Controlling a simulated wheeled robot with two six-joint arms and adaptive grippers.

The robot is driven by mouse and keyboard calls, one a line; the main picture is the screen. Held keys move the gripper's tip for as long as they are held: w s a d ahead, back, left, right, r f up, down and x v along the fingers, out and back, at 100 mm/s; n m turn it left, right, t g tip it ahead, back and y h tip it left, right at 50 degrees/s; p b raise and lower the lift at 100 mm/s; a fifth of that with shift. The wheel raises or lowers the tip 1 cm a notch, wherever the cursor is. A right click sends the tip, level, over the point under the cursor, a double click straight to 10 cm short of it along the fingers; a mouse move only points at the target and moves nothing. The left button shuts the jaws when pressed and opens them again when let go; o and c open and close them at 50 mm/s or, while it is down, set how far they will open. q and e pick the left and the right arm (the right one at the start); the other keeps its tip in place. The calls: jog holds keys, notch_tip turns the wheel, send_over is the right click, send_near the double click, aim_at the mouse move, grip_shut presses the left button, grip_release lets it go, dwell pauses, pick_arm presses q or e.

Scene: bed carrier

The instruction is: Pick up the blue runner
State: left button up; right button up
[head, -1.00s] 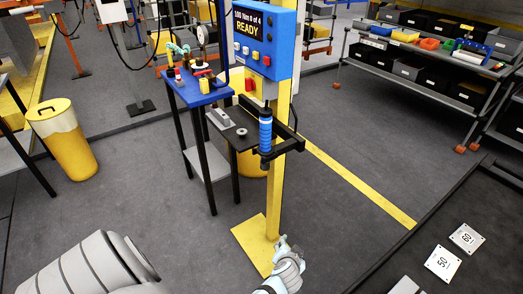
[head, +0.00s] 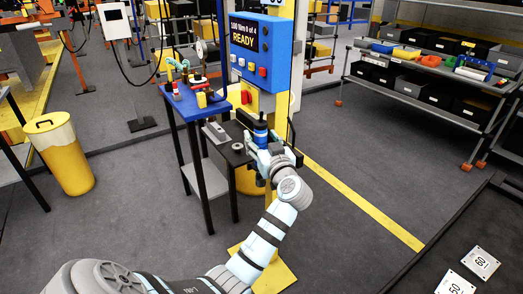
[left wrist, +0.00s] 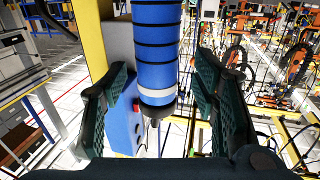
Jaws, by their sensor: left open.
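The blue runner (head: 260,131), a blue cylinder with dark bands, stands upright at the yellow post. In the head view my left gripper (head: 263,152) is in front of its lower part and hides much of it. In the left wrist view the runner (left wrist: 156,50) hangs down between the two dark fingers of my left gripper (left wrist: 157,85), which are open. Gaps show on both sides, and its grey lower end and tip point down. My right gripper is not in view.
A blue control box (head: 262,55) reading READY is mounted on the post above the runner. A blue-topped stand (head: 200,108) and a dark shelf (head: 226,150) are just left. A yellow bin (head: 63,155) stands further left. Floor right of the post is clear.

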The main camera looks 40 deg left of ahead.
pick_arm(q)
jog(key=shift+x, duration=1.05)
jog(key=shift+w+d+f, duration=0.1)
jog(key=shift+w+f, duration=0.2)
jog(key=shift+s+r, duration=0.2)
jog(key=shift+s, duration=0.15)
jog(key=c, duration=0.8)
jog(key=shift+d, duration=0.1)
grip_shut()
jog(key=shift+w+r, duration=0.1)
jog(key=shift+r, duration=0.5)
notch_tip(320, 180, up, 19)
jog(key=p, duration=0.2)
jog(key=shift+w+f, duration=0.1)
jog(key=shift+f, duration=0.1)
